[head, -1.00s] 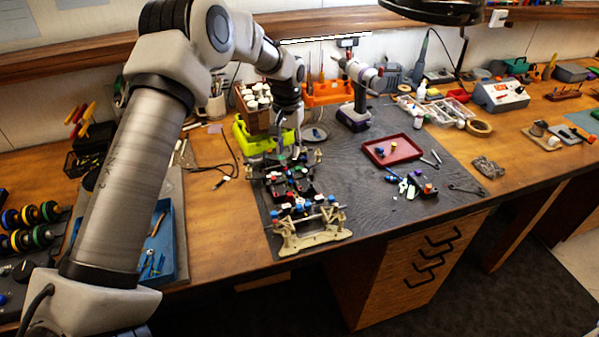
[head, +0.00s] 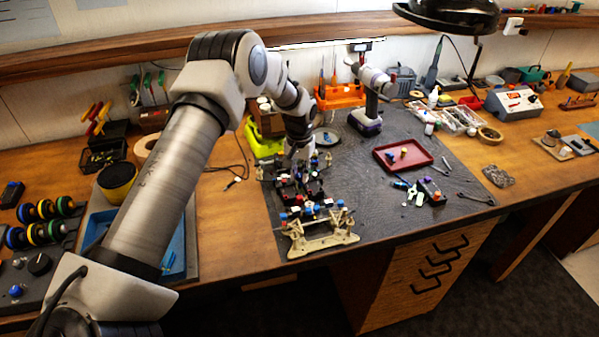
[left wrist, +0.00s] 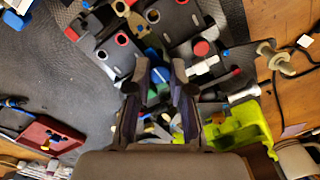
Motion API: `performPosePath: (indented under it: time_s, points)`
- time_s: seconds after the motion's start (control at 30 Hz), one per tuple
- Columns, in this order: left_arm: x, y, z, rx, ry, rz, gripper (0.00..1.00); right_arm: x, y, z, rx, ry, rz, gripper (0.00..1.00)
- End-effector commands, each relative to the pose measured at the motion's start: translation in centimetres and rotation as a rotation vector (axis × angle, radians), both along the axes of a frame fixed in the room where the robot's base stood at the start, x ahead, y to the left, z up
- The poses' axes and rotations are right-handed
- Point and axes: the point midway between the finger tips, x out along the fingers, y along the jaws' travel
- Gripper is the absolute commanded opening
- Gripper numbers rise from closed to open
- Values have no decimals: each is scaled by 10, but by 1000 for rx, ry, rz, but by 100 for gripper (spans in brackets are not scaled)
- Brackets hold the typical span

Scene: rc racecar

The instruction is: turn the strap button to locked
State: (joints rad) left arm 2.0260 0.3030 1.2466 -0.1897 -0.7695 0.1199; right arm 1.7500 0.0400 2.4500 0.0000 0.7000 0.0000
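The RC car chassis (head: 322,240) has tan end parts and a dark middle with red, blue and white pieces. It stands on the dark mat, left of centre in the head view. My left gripper (head: 296,160) is over the chassis's far part, pointing down. In the left wrist view the dark fingers (left wrist: 160,72) are apart, with blue and green parts visible beyond the gap. Black chassis plates (left wrist: 125,55) with red round pieces lie just beyond the fingertips. I cannot tell which small part is the strap button or how it is turned. My right gripper is not in view.
A red tray (head: 385,150) lies right of the chassis, with small tools in front of it. A drill-like tool (head: 366,122) stands behind. A yellow-green holder (left wrist: 238,130) is close to the gripper. Bare mat lies between chassis and tray.

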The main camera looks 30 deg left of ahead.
Motion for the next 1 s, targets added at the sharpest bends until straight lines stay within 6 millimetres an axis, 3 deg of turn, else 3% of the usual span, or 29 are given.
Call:
performPosePath:
  time_s: [0.47,1.0]
  points:
    - [0,0,-1,0,2,-55,0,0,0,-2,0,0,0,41]
    - [0,0,-1,-1,2,-470,0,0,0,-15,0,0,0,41]
